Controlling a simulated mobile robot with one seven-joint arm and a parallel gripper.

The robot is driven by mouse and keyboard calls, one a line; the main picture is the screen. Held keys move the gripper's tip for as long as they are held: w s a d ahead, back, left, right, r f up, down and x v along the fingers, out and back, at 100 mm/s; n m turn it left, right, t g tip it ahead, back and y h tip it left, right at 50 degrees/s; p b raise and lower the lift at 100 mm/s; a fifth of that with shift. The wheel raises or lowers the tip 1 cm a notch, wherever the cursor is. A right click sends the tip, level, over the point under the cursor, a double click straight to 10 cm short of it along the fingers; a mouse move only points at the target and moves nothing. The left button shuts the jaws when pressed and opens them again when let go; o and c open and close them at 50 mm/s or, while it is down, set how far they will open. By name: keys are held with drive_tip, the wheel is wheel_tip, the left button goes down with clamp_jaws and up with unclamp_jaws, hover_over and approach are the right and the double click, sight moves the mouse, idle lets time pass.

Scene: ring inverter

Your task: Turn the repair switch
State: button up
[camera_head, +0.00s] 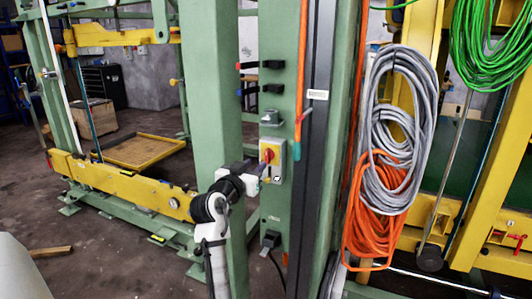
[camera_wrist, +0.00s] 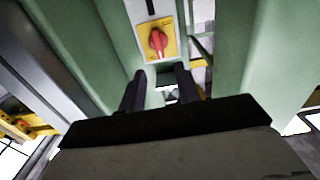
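The repair switch (camera_head: 269,155) is a red rotary knob on a yellow plate, mounted on a grey box on the green column. In the wrist view the red knob (camera_wrist: 157,40) sits on its yellow plate, straight ahead and above the fingertips. My gripper (camera_wrist: 160,82) shows two dark fingers held apart with nothing between them. It points toward the green column, a little below the knob and apart from it. In the head view my gripper (camera_head: 262,172) is beside the lower left of the switch box, and its fingers are small and hard to make out.
Grey cable coils (camera_head: 395,130) and an orange cable coil (camera_head: 375,225) hang right of the column. An orange tube (camera_head: 301,75) runs down beside the switch. A green post (camera_head: 208,80) stands close on the left. A yellow beam (camera_head: 120,185) lies farther left.

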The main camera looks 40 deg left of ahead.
sight(266, 154)
drive_tip(key=p+x, duration=0.2)
drive_tip(key=x, duration=0.5)
drive_tip(key=shift+w, duration=0.3)
drive_tip(key=shift+c, duration=0.3)
clamp_jaws()
